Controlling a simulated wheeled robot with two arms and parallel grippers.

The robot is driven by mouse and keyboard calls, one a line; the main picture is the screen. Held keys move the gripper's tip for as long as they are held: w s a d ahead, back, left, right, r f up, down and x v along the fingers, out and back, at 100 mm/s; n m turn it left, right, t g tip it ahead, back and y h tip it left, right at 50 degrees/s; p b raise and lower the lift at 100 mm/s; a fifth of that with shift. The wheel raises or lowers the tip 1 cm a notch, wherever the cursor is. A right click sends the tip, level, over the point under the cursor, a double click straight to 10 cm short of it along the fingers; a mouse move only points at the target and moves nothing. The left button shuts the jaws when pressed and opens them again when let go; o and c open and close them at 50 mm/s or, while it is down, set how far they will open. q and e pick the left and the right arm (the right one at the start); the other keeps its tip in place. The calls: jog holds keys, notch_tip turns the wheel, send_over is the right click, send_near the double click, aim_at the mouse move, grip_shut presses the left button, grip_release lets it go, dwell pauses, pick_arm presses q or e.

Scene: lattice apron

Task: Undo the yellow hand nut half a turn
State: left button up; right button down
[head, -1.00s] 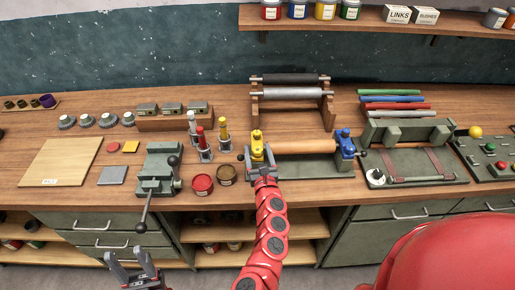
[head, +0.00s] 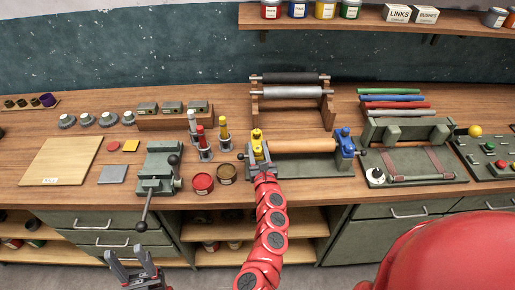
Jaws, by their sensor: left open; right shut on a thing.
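The yellow hand nut (head: 257,137) sits at the left end of a wooden roller (head: 305,146) on a green-grey base (head: 308,169). My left gripper (head: 136,268) is low at the front left, below the bench edge, open and empty.
A vise (head: 158,172) with a long handle stands left of the nut. Red and brown round tins (head: 202,184) and several upright tools (head: 204,142) stand between them. A strapped fixture (head: 412,163) is to the right. A roller rack (head: 292,102) stands behind.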

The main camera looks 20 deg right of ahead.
jog(key=shift+d, duration=0.1)
jog(key=shift+r+n+y+p, duration=0.1)
jog(key=shift+n+y+p, duration=0.45)
jog(key=shift+y, duration=0.25)
jog(key=shift+n+y, duration=0.65)
jog(key=shift+y, duration=0.45)
jog(key=shift+f+n+y, duration=0.2)
jog(key=shift+n+y, duration=0.5)
jog(key=shift+y, duration=0.4)
jog(key=shift+n+g+y+b, duration=0.55)
jog(key=shift+n+y, duration=0.55)
jog(key=shift+y, duration=0.6)
jog(key=shift+c, duration=2.2)
grip_release()
jog(key=shift+r, duration=0.1)
